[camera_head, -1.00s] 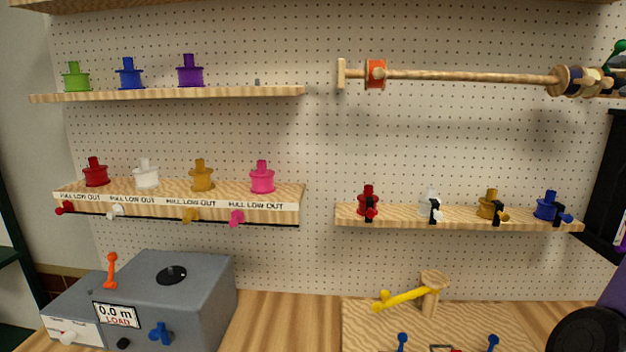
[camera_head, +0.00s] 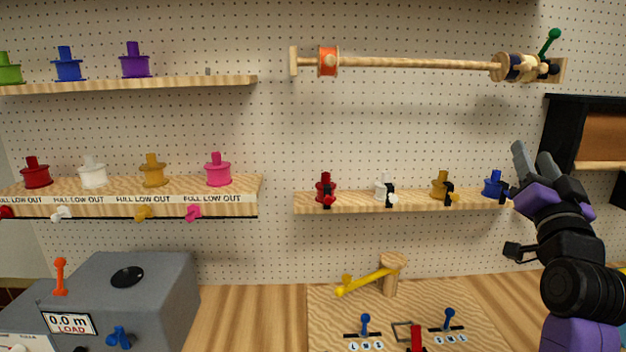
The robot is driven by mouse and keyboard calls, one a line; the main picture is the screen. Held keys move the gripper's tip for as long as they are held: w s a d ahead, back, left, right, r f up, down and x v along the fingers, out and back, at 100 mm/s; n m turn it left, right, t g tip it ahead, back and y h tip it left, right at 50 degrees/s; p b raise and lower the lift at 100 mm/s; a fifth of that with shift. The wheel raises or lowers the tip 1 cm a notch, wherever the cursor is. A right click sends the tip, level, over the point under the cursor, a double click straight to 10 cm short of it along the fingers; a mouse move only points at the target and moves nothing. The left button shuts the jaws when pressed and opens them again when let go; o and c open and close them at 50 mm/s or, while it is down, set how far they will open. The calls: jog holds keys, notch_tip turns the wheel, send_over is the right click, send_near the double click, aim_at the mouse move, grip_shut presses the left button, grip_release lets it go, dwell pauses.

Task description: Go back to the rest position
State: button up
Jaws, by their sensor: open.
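My gripper (camera_head: 533,160) is at the right side of the view, raised in front of the pegboard with its grey fingers pointing up. The fingers are apart and nothing shows between them. The gripper overlaps the right end of the lower right shelf (camera_head: 400,204) in the picture, close to the blue spool (camera_head: 494,184). I cannot tell whether it touches anything there.
A wooden rod (camera_head: 420,63) with an orange spool (camera_head: 327,62) runs above. Several spools stand on the left shelves (camera_head: 130,86). A grey machine (camera_head: 150,290) reading 0.0 m and a board with a yellow lever (camera_head: 362,282) stand on the bench. A black-framed cabinet (camera_head: 560,130) is at right.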

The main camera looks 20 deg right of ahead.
jog(key=s+a+f+n+t+y, duration=0.1)
jog(key=s+a+f+n+y, duration=0.4)
jog(key=a+f, duration=0.65)
jog(key=s+a+f+n+t+y, duration=0.1)
jog(key=s+a+f+n+y, duration=0.15)
jog(key=s+a+f, duration=0.65)
jog(key=s+a+f+n+g+y, duration=0.1)
jog(key=s+a+f+g+y, duration=0.1)
jog(key=s+a+f, duration=0.5)
jog(key=s+a+f+n+g+y, duration=0.2)
jog(key=s+a+f, duration=0.5)
jog(key=s, duration=0.7)
notch_tip(320, 180, down, 2)
jog(key=shift+s+f+g+y, duration=0.15)
jog(key=shift+s+g+y, duration=0.15)
jog(key=shift+g+y, duration=0.6)
